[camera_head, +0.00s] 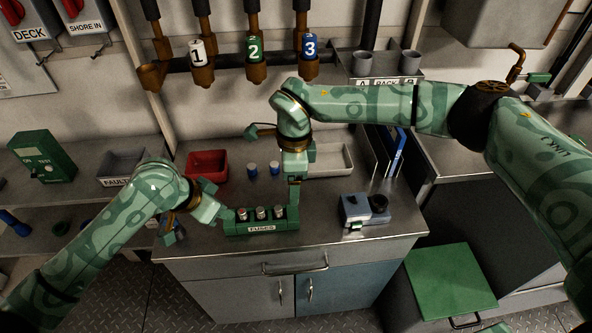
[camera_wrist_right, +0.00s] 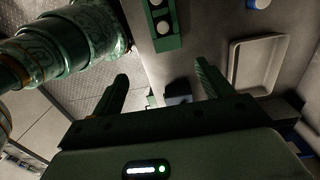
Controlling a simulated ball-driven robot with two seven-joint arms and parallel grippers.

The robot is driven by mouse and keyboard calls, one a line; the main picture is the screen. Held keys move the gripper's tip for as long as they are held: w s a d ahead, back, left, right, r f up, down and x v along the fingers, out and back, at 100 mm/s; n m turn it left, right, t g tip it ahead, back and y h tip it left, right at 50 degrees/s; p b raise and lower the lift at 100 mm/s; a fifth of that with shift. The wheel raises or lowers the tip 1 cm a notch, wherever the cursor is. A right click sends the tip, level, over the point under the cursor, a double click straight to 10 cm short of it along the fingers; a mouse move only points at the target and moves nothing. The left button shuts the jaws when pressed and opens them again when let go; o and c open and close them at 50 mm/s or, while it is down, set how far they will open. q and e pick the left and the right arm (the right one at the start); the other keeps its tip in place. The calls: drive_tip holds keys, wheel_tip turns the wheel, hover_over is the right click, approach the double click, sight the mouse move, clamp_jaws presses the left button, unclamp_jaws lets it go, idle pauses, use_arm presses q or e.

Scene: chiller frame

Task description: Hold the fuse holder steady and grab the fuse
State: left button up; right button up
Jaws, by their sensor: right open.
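The green fuse holder (camera_head: 262,229), labelled FUSES, stands near the front of the steel counter. Three light-coloured fuses (camera_head: 260,213) stand upright in it. My left gripper (camera_head: 225,214) is at the holder's left end; whether its fingers are shut on it is hidden. My right gripper (camera_head: 294,200) points down by the holder's right end. In the right wrist view my right gripper (camera_wrist_right: 160,78) is open, with nothing between its fingers. Part of the holder (camera_wrist_right: 166,43) with pale round fuse tops (camera_wrist_right: 162,27) shows beyond them at the top.
Behind the holder are a red bin (camera_head: 206,164), two blue-capped cylinders (camera_head: 263,170) and a pale tray (camera_head: 330,160). A blue-grey device (camera_head: 362,210) with a black knob stands to the right.

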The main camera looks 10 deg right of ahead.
sight(296, 212)
drive_tip(key=f, duration=1)
drive_tip(key=d+f, duration=0.1)
drive_tip(key=f, duration=0.4)
drive_tip(key=shift+w, duration=0.4)
